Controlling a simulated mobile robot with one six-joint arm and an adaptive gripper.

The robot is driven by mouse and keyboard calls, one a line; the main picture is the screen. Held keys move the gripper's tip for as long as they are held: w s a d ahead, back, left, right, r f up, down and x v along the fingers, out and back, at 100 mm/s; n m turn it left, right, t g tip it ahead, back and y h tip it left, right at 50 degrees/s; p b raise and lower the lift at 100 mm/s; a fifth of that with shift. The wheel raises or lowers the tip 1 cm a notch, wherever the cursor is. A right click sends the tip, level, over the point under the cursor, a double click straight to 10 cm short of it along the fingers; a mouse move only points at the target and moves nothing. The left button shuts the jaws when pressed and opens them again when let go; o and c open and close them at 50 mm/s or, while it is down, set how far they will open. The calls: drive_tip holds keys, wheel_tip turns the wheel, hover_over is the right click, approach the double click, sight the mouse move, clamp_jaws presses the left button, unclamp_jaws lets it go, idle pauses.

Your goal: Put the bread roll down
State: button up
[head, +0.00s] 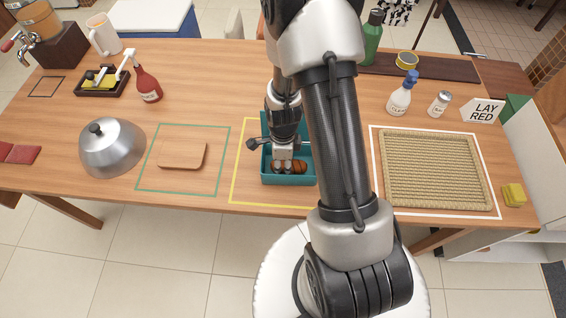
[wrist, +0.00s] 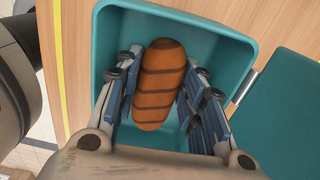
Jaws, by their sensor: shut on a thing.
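The bread roll (wrist: 159,84) is brown with dark grill stripes. It lies between the fingers of my gripper (wrist: 158,92), which is shut on it, inside the teal bin. In the head view the roll (head: 298,167) shows only partly, below my gripper (head: 283,165). The teal bin (wrist: 230,42) surrounds the roll and fingers in the wrist view. In the head view the bin (head: 286,180) stands within the yellow outline on the table, partly hidden by my arm. I cannot tell whether the roll touches the bin floor.
A wooden board (head: 183,155) lies in the green outline, with a metal dome (head: 112,148) to its left. A woven mat (head: 437,171) fills the white outline at right. A teal panel (wrist: 285,110) adjoins the bin.

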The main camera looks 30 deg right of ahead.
drive_tip(key=o, duration=0.8)
drive_tip(key=shift+c, duration=0.2)
drive_tip(key=shift+r, duration=0.1)
wheel_tip(320, 180, up, 12)
drive_tip(key=p, duration=0.5)
wheel_tip(320, 180, up, 11)
drive_tip(key=n+t, duration=0.1)
drive_tip(key=n, duration=0.6)
hover_over(283, 164)
drive_tip(key=a, duration=0.3)
drive_tip(key=s+a+r+n+t, duration=0.1)
drive_tip(key=s+a+r+n, duration=0.2)
drive_tip(key=s+r+n, duration=0.4)
drive_tip(key=s+a+r+n+t, duration=0.2)
drive_tip(key=s+a+r+n, duration=0.1)
drive_tip(key=s+r+n, duration=0.4)
drive_tip(key=r+n, duration=0.1)
drive_tip(key=n, duration=0.2)
drive_tip(key=shift+s+r+t, duration=0.25)
drive_tip(key=shift+r+t, duration=0.05)
drive_tip(key=shift+r, duration=0.05)
